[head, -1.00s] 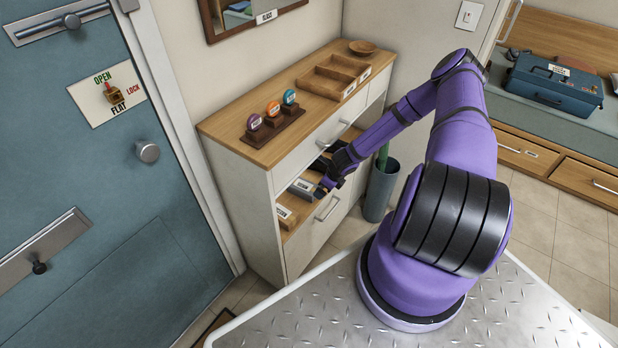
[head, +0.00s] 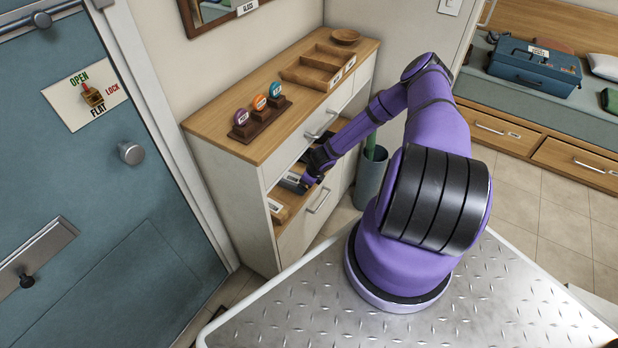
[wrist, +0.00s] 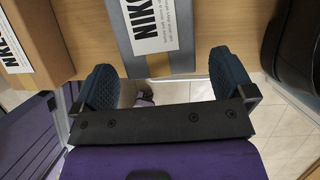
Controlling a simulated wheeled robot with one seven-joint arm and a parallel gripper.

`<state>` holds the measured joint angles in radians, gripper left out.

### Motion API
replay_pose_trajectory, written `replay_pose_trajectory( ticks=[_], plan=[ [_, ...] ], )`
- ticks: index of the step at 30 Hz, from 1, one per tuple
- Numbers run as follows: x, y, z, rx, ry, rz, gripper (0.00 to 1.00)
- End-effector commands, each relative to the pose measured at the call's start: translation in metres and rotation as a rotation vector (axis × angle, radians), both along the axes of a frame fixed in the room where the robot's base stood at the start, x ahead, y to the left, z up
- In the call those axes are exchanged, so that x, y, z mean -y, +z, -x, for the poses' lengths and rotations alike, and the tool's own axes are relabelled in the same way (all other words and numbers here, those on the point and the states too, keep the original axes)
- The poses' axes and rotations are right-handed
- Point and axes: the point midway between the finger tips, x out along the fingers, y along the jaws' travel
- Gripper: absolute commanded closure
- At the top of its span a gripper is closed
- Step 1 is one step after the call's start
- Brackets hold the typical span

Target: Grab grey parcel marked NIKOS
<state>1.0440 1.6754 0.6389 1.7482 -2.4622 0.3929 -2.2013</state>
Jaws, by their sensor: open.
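The grey parcel (wrist: 178,52) lies on the cabinet's open shelf, in the upper middle of the wrist view. Its white label starts with "NIK"; the rest is cut off by the frame's top edge. In the head view the grey parcel (head: 292,183) is small and partly covered by my gripper. My gripper (wrist: 160,72) is open, with one blue finger on each side of the parcel's near end. I cannot tell whether the fingers touch it.
A dark object (wrist: 297,45) stands on the shelf's right side in the wrist view. The cabinet (head: 235,190) has a drawer above the shelf opening. A grey-blue bin (head: 371,175) stands by its right end. A blue door (head: 130,230) is on the left.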

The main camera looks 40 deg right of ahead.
Motion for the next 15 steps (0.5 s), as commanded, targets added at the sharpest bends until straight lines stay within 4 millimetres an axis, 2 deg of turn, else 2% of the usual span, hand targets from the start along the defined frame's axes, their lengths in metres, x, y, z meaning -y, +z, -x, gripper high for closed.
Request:
replay_pose_trajectory(
  ticks=[6, 15],
  plan=[
    [-0.004, -0.019, -0.008, 0.001, 0.001, 0.0, 0.0],
    [-0.005, -0.023, -0.009, 0.001, 0.001, 0.0, 0.0]
  ],
)
